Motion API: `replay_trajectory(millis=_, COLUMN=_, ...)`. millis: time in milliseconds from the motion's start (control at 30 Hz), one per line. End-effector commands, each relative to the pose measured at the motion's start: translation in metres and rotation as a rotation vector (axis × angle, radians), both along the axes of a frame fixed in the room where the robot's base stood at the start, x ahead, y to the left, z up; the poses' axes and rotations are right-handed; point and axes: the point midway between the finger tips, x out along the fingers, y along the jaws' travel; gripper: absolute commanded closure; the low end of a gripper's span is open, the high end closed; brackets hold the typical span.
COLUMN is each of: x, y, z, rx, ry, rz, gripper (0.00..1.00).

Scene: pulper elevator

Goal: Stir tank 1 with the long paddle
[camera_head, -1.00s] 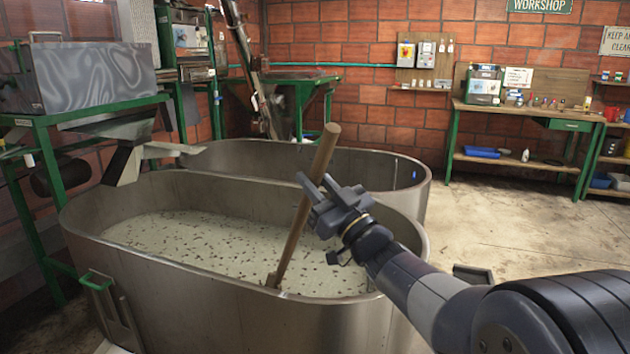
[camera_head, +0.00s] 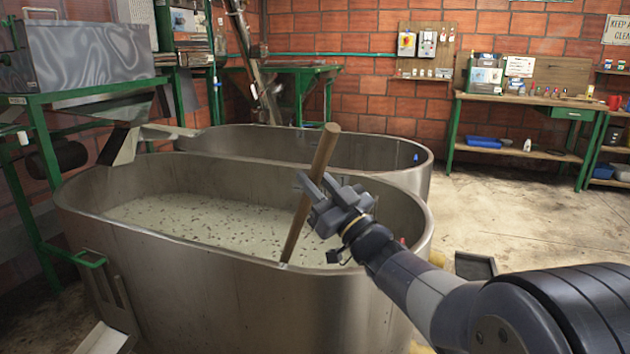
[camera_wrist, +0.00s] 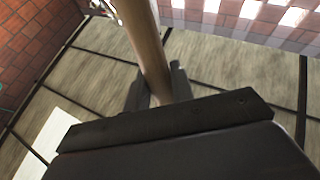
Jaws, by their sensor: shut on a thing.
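The long paddle (camera_head: 299,216) has a wooden shaft, tilted with its top to the right. My gripper (camera_head: 316,190) is shut on the shaft a little below its top end. The wrist view also shows the shaft (camera_wrist: 147,47) between the fingers. The nearer metal tank (camera_head: 210,262) holds pale liquid (camera_head: 215,218) with dark flecks. The shaft runs down inside this tank, and its lower end is hidden behind the near rim. No number is readable on the tank.
A second metal tank (camera_head: 365,155) stands just behind. A green stand with a grey metal box (camera_head: 88,75) and a chute (camera_head: 125,145) is at the left. A workbench (camera_head: 520,101) stands at the back right. Open floor (camera_head: 490,225) lies to the right.

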Motion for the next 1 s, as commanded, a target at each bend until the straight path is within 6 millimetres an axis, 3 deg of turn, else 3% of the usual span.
replay_trajectory(millis=267, x=-0.001, y=-0.003, z=0.001, rx=0.0, ry=-0.005, rz=-0.001, gripper=1.0)
replay_trajectory(millis=1000, x=-0.036, y=-0.099, z=0.001, rx=0.0, ry=-0.004, rz=-0.003, gripper=1.0)
